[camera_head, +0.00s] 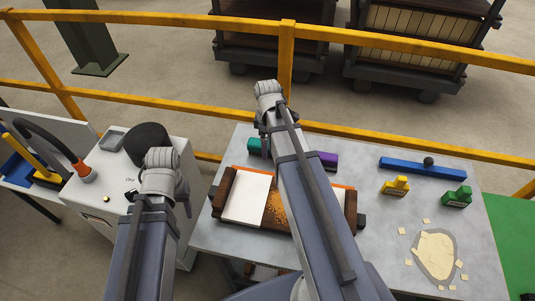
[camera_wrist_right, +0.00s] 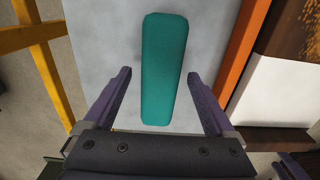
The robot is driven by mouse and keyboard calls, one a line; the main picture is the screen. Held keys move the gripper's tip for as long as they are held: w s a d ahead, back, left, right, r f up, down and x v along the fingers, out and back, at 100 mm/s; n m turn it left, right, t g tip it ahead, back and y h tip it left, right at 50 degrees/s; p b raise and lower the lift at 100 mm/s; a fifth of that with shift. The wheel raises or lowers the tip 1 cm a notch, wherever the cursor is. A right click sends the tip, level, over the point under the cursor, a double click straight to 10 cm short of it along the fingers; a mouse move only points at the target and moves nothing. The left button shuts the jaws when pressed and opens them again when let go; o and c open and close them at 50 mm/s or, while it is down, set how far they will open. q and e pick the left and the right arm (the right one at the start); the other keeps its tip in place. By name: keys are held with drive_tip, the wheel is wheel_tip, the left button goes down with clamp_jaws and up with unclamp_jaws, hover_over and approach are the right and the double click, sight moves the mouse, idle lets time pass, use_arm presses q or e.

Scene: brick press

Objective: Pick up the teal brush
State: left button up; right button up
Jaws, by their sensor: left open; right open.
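The teal brush (camera_wrist_right: 164,68) lies on the grey table, its long side running away from my right wrist camera. In the head view only its left part (camera_head: 254,147) shows beside my right arm. My right gripper (camera_wrist_right: 164,98) is open, with one purple finger on each side of the brush's near half and gaps on both sides. It is hidden behind my arm in the head view. Whether the fingers are at brush height is hard to tell. My left gripper (camera_head: 187,207) is open, mostly hidden behind its wrist, left of the table, away from the brush.
A wooden press tray (camera_head: 232,222) with a white panel and orange-brown grains lies in front of the brush. A blue bar (camera_head: 422,168), yellow stamp (camera_head: 396,185) and green stamp (camera_head: 457,197) stand right. A yellow railing (camera_head: 420,147) runs behind.

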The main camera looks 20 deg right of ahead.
drive_tip(key=shift+f, duration=0.2)
clamp_jaws()
idle(0.6)
